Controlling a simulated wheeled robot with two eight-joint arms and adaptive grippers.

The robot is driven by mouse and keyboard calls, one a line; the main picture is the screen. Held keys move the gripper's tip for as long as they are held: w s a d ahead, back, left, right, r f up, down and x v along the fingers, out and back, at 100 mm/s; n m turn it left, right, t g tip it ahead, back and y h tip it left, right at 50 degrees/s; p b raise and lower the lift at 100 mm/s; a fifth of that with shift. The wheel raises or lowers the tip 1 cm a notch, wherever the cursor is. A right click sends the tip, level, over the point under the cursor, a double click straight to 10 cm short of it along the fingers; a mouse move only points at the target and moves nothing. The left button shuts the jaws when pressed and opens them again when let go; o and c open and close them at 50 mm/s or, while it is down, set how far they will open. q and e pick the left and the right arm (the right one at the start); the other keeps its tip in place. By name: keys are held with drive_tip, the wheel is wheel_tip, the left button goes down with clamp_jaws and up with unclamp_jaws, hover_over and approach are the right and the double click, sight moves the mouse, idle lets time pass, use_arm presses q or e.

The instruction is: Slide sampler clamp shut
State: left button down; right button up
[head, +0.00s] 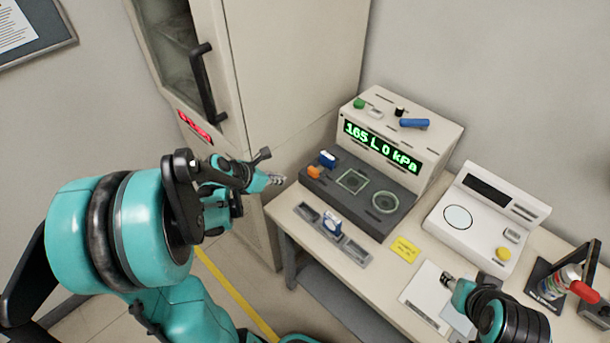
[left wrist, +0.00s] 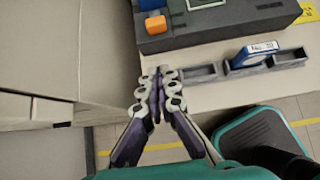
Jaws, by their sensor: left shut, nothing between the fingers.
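The particle classifier (head: 397,134) stands on the bench with a lit green readout, "165 L 0 kPa". An orange block (head: 314,172), perhaps the clamp's handle, sits at the left end of its dark deck (head: 352,205), beside a blue and white piece (head: 327,157). The orange block also shows in the left wrist view (left wrist: 155,25). My left gripper (head: 278,179) is shut and empty, just left of the deck and apart from the orange block. In the left wrist view its fingertips (left wrist: 160,75) meet below that block. My right gripper (head: 448,281) is over the bench's front right; its opening is unclear.
A grey tray (head: 357,253) holds a blue and white cartridge (head: 332,223) in front of the deck. A yellow note (head: 404,248) lies right of it. A white instrument (head: 482,220) stands to the right. A tall cabinet (head: 277,75) bounds the left side.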

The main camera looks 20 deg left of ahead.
sight(311, 171)
use_arm(q)
drive_tip(key=b+x, duration=0.1)
drive_tip(key=x, duration=0.3)
drive_tip(key=b+x, duration=0.2)
drive_tip(key=x, duration=0.2)
drive_tip(key=w+r+b+x, duration=0.1)
drive_tip(key=x, duration=0.3)
drive_tip(key=shift+s+d, duration=0.1)
drive_tip(key=shift+d, duration=0.1)
drive_tip(key=shift+w+d+r+b, duration=0.1)
drive_tip(key=shift+w+b, duration=0.1)
drive_tip(key=shift+w, duration=0.2)
drive_tip(key=shift+w+d+r+b, duration=0.1)
drive_tip(key=shift+w+d+b, duration=0.1)
drive_tip(key=shift+w, duration=0.2)
drive_tip(key=shift+w+d, duration=0.15)
drive_tip(key=shift+w, duration=0.35)
drive_tip(key=shift+w+d, duration=0.15)
drive_tip(key=shift+w, duration=0.35)
